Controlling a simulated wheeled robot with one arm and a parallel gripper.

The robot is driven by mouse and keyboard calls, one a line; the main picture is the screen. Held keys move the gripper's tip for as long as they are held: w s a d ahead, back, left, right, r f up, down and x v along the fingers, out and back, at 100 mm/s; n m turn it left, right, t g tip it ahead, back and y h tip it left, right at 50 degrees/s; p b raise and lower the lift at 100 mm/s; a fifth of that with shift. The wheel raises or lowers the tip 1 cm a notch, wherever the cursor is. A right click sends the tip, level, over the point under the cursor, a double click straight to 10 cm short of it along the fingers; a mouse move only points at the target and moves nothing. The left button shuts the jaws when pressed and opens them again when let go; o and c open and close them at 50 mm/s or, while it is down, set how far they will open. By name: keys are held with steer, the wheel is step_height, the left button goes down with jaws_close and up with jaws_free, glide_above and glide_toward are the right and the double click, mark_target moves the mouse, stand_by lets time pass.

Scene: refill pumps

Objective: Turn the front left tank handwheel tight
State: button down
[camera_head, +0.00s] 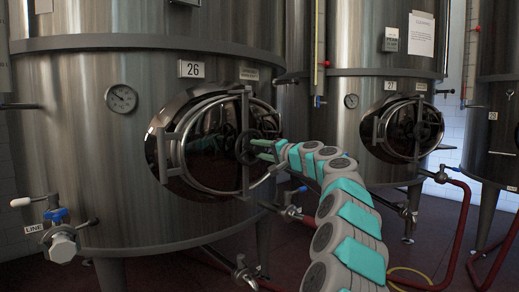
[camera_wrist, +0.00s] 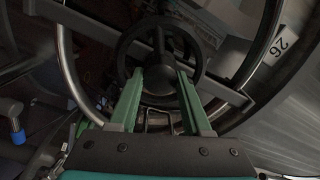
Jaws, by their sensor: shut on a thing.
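The front left tank (camera_head: 60,120), marked 26, has an oval hatch with a dark handwheel (camera_head: 242,150) on the crossbar over its door. In the wrist view the black handwheel (camera_wrist: 124,48) is a ring with a dark hub at its middle. My gripper (camera_head: 259,147) reaches it from the right in the head view. In the wrist view its two green fingers (camera_wrist: 160,76) lie on either side of the hub, inside the ring's near edge, and are shut on it. How tight the wheel is cannot be seen.
A second tank (camera_head: 360,140), marked 27, with a similar hatch stands to the right. A valve (camera_head: 62,240) with a blue handle sticks out at the lower left. Red hoses (camera_head: 460,220) run over the floor at the right. A gauge (camera_head: 121,98) is on tank 26.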

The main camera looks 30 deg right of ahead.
steer(key=shift+c, duration=1.7)
jaws_free()
steer(key=shift+s+d, duration=0.1)
steer(key=b+v, duration=0.1)
steer(key=v, duration=0.6)
steer(key=shift+s, duration=0.3)
steer(key=shift+d, duration=0.1)
